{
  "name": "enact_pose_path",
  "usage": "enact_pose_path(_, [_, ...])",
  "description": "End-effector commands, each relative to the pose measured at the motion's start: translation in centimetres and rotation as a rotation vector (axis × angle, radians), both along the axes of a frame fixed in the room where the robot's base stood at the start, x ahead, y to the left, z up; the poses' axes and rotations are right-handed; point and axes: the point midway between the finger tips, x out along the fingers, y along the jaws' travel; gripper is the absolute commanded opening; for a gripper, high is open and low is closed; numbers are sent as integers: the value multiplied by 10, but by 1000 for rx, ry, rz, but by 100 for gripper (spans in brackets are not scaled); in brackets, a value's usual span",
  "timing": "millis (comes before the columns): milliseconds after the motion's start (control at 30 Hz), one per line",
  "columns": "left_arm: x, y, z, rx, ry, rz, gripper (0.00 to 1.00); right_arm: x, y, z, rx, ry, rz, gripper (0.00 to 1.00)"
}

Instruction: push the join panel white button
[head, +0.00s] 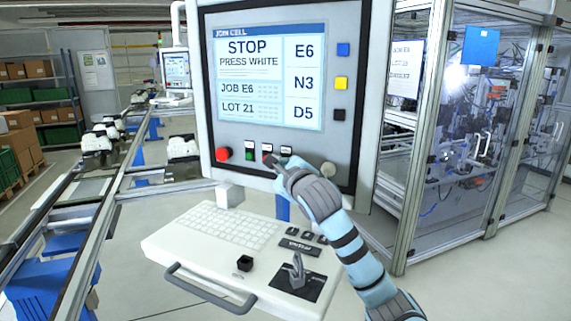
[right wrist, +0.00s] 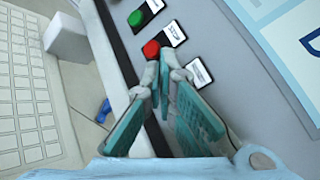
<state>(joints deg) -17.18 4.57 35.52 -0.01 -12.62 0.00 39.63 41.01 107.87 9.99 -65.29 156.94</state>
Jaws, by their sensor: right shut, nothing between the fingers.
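The join panel (head: 345,120) is a grey panel with a lit screen (head: 268,80) reading "STOP PRESS WHITE". Its lower row has a green button (head: 249,155) and a small red button (head: 267,156), each with a label. A third label (head: 286,150) stands to their right; it also shows in the right wrist view (right wrist: 199,72). The button under that label is hidden behind my fingertips, and I cannot make out its white cap. My right gripper (head: 281,164) is shut and empty, its tips (right wrist: 167,60) right at that spot. I cannot tell whether they touch. My left gripper is out of view.
A large red button (head: 223,154) sits at the row's left end. A pale round knob (head: 328,168) is right of my gripper. Below is a keyboard shelf (head: 170,245) with a joystick (head: 297,271). A glass-walled cell (head: 480,130) stands at right.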

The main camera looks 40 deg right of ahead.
Motion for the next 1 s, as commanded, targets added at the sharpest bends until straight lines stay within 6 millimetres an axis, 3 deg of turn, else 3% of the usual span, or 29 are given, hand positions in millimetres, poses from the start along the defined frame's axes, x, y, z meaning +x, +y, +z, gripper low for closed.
enact_pose_path(1000, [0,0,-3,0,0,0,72,4,-10,0,-1,1,-1,0])
